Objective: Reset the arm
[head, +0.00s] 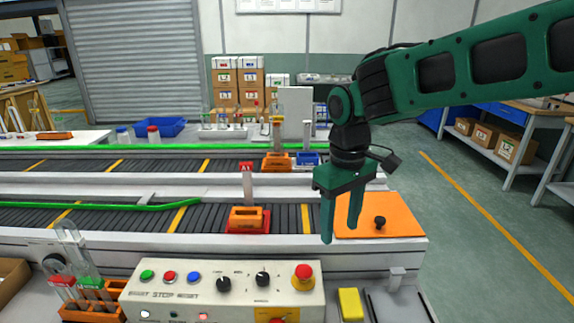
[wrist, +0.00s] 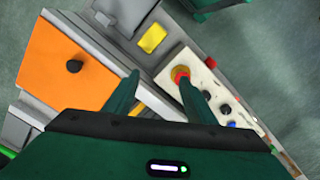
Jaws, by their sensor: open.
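My green arm comes in from the upper right in the head view. My gripper (head: 340,222) hangs fingers down, open and empty, in front of the right end of the near conveyor. In the wrist view my gripper (wrist: 160,95) has its two fingers apart with nothing between them. The orange plate (head: 400,215) with a black knob (head: 379,222) lies just right of the fingers. The control panel (head: 180,300), with coloured buttons and a red emergency stop (head: 303,272), is below and left of my gripper.
An orange holder (head: 246,217) sits on a red base on the near conveyor (head: 120,218). Another orange holder (head: 276,162) stands on the far conveyor. A rack of tubes (head: 92,298) is at lower left. A yellow block (head: 351,304) lies right of the panel. Floor at right is open.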

